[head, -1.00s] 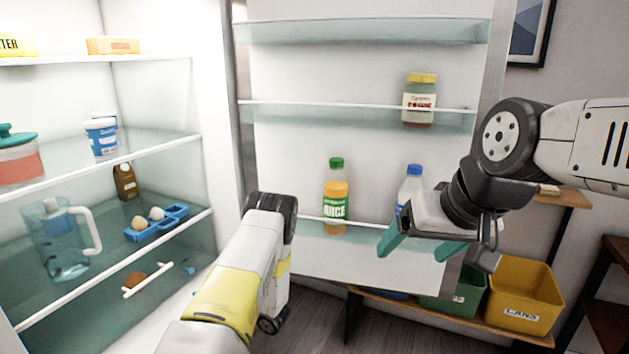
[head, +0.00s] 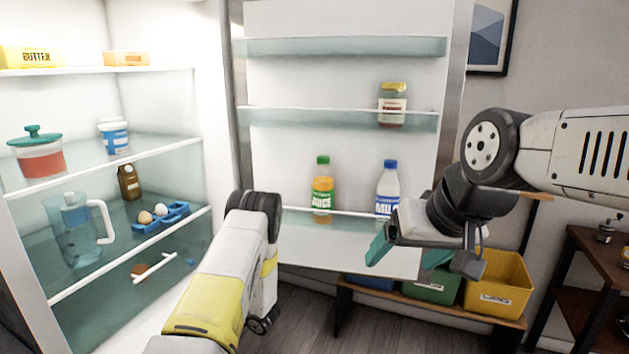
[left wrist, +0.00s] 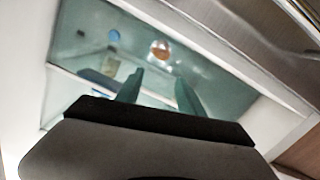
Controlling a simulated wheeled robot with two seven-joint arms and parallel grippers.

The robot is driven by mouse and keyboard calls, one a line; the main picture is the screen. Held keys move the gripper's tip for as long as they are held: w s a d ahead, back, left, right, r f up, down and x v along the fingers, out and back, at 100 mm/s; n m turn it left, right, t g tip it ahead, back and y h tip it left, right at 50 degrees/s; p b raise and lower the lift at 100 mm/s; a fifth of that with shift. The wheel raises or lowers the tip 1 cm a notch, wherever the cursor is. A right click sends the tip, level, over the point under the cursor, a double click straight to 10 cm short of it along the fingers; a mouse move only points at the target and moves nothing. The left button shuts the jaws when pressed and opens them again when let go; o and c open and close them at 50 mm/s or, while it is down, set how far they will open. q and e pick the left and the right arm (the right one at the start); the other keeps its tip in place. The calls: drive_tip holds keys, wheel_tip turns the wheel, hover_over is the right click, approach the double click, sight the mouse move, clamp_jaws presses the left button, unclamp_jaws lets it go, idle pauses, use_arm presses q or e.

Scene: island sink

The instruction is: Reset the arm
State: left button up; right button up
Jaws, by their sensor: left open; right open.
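My right gripper (head: 408,252) is open and empty in the head view, with teal fingers in front of the lower part of the open fridge door (head: 342,75). My left arm (head: 228,285) reaches up from the bottom middle of the head view. Its gripper does not show there. In the left wrist view my left gripper (left wrist: 158,90) is open, with two teal fingers apart and nothing between them. Behind the fingers are a glass shelf and blurred fridge contents.
Fridge shelves at left hold a pitcher (head: 75,232), an egg tray (head: 162,216) and a red container (head: 38,158). The door holds juice (head: 322,190), milk (head: 387,187) and a jar (head: 392,105). Green (head: 432,285) and yellow (head: 498,283) bins stand on a low bench at right.

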use_arm(q)
drive_tip(key=w+d+r+m+t+h, duration=0.1)
drive_tip(key=w+d+r+h, duration=0.3)
drive_tip(key=r, duration=0.3)
drive_tip(key=w+d+r+m+t+h, duration=0.1)
drive_tip(key=w+d+r+t+h, duration=0.1)
drive_tip(key=w+d+r+h, duration=0.4)
drive_tip(key=s+d+r+m+h, duration=0.2)
drive_tip(key=s+d+r, duration=0.15)
drive_tip(key=r, duration=0.45)
drive_tip(key=s+d+r+m+h, duration=0.3)
drive_tip(key=d+r, duration=0.1)
drive_tip(key=r, duration=0.3)
drive_tip(key=s+d+r+m+h, duration=0.1)
drive_tip(key=s+d+r+m, duration=0.15)
drive_tip(key=s, duration=0.25)
drive_tip(key=s+d+r+m+g+h, duration=0.1)
drive_tip(key=s+r, duration=0.2)
drive_tip(key=s, duration=0.2)
drive_tip(key=s+d+r+m+h, duration=0.1)
drive_tip(key=s+d+r+m, duration=0.15)
drive_tip(key=s, duration=0.25)
drive_tip(key=s+a+m+g, duration=0.2)
drive_tip(key=s+m+g, duration=0.1)
drive_tip(key=s, duration=1.6)
drive_tip(key=shift+m, duration=0.3)
